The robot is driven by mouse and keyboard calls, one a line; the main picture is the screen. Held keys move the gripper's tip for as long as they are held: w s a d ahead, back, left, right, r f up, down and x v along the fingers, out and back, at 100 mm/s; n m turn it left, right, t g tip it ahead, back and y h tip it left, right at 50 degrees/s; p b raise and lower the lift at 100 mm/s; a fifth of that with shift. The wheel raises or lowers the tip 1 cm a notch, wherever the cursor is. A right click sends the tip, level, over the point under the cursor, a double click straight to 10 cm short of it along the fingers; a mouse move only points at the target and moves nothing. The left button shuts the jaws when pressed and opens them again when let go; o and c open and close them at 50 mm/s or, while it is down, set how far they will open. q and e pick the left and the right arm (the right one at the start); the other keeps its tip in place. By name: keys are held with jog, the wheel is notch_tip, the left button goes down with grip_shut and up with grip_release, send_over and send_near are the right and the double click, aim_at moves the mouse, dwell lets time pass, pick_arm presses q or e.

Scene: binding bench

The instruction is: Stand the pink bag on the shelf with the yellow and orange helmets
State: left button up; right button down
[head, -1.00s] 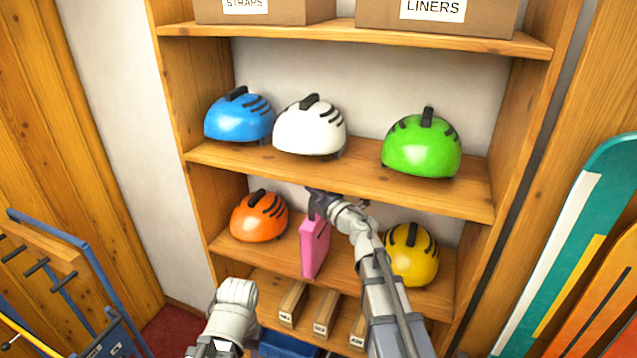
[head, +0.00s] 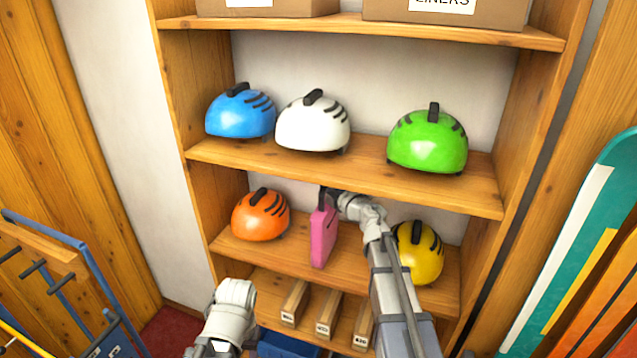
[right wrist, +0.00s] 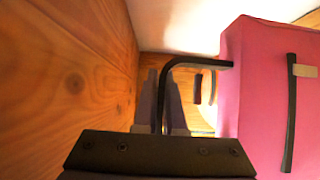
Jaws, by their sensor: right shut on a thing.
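The pink bag (head: 323,238) is upright between the orange helmet (head: 261,214) and the yellow helmet (head: 418,252), over the shelf (head: 283,256) that holds both. I cannot tell whether its base touches the board. My right gripper (head: 328,197) is shut on the bag's black handle, just under the shelf above. In the right wrist view the handle (right wrist: 190,62) runs between the fingers (right wrist: 162,98), and the pink bag (right wrist: 262,90) fills the right side. My left arm shows low in the head view, but its gripper is out of view.
The shelf above (head: 350,178) holds blue (head: 241,114), white (head: 313,125) and green (head: 428,142) helmets. Its board is close over my right gripper. Narrow labelled boxes (head: 326,312) stand below. My right forearm passes in front of the yellow helmet. A blue rack (head: 85,275) stands left.

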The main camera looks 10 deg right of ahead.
jog(key=shift+d, duration=0.25)
jog(key=shift+a+f, duration=0.1)
jog(key=shift+f, duration=0.05)
jog(key=c, duration=1)
grip_release()
jog(key=shift+r, duration=0.2)
jog(key=v, duration=1.2)
